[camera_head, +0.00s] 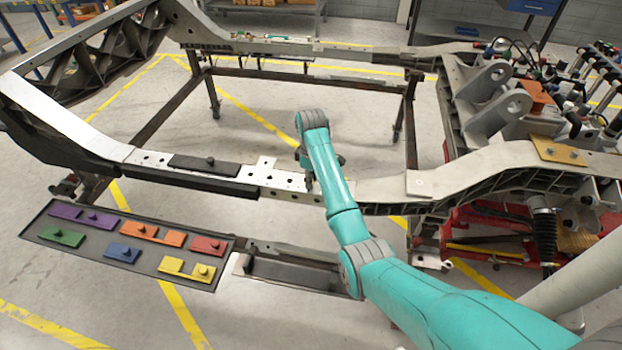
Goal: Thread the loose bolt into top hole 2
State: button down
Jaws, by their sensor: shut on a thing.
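The chassis rail (225,182) runs across the middle of the head view, with a pale plate (282,177) with small holes on its top. I cannot tell which of these is top hole 2. My gripper (308,180) is over the right part of this plate, pointing down, mostly hidden by my teal arm. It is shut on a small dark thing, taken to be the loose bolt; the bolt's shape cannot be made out. I cannot tell whether its tip touches the plate or is in a hole. A dark plate (190,165) with a knob lies on the rail further left.
A dark tray (140,228) at lower left holds several coloured pieces with knobs. A pale block (238,264) and a dark bar (290,272) lie right of it. The chassis's arched frame rises at left; brackets and hoses crowd the right. Open floor shows behind the rail.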

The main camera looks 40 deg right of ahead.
jog(key=shift+s+a+f, duration=0.1)
jog(key=shift+s+f, duration=0.1)
jog(key=shift+f, duration=0.2)
jog(key=m, duration=0.7)
jog(key=shift+a+m, duration=0.1)
jog(key=shift+m, duration=0.3)
jog(key=m, duration=0.7)
jog(key=shift+f, duration=0.15)
jog(key=c, duration=0.8)
grip_release()
jog(key=shift+w+f, duration=0.1)
jog(key=shift+w, duration=0.05)
jog(key=shift+r, duration=0.3)
